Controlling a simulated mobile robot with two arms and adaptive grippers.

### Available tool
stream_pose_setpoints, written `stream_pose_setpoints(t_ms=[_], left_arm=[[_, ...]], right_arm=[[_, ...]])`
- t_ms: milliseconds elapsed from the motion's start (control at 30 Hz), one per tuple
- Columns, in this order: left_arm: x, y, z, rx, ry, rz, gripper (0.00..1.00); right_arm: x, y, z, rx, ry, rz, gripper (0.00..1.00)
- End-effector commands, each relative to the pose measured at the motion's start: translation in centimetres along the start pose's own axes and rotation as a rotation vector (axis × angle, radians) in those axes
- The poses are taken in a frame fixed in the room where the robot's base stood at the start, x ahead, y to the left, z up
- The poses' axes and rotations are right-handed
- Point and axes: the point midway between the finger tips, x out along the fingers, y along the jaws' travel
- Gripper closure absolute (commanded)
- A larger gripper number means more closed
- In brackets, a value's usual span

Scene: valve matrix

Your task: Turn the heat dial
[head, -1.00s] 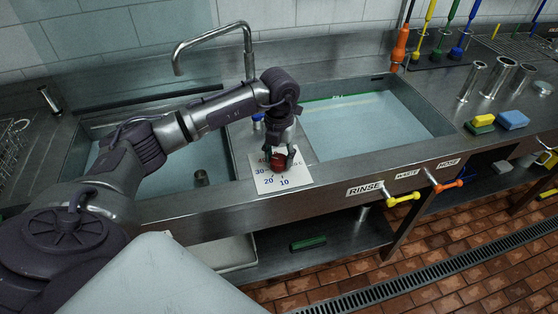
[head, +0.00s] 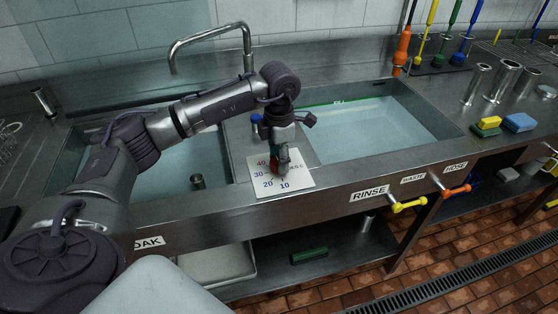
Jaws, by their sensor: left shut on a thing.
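The heat dial is a red knob (head: 274,161) on a white plate (head: 296,183) printed with numbers such as 40, 30, 20 and 10. The plate lies on the steel divider between the two sinks. My left gripper (head: 279,165) is shut on the knob from above and hides most of it, so I cannot read where the knob points. My right gripper does not show.
Water-filled sinks lie to the left (head: 208,160) and right (head: 380,125). A tall faucet (head: 247,48) stands behind. A yellow lever (head: 408,205) and an orange lever (head: 457,190) stick out from the front panel. A blue-topped fitting (head: 256,118) is behind the plate.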

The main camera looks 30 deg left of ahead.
Motion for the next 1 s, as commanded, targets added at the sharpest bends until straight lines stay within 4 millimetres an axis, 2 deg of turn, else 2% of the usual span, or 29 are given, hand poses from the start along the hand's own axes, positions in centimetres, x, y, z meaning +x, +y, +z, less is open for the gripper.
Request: stream_pose_setpoints(t_ms=[300, 700, 733, 867, 1000], left_arm=[[-0.15, 0.09, 0.06, 0.074, -0.004, 0.002, 0.86], [-0.20, 0.10, 0.07, 0.080, -0.005, 0.002, 0.86], [-0.20, 0.10, 0.08, 0.080, -0.005, 0.002, 0.50], [-0.17, 0.09, 0.06, 0.079, -0.004, 0.002, 0.28], [-0.10, 0.05, 0.04, 0.080, -0.002, 0.001, 0.26]], right_arm=[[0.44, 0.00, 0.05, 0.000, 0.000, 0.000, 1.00], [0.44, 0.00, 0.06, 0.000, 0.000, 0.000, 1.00], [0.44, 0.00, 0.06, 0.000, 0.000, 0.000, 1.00], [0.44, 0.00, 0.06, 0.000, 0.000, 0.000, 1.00], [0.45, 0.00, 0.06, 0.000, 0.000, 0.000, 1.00]])
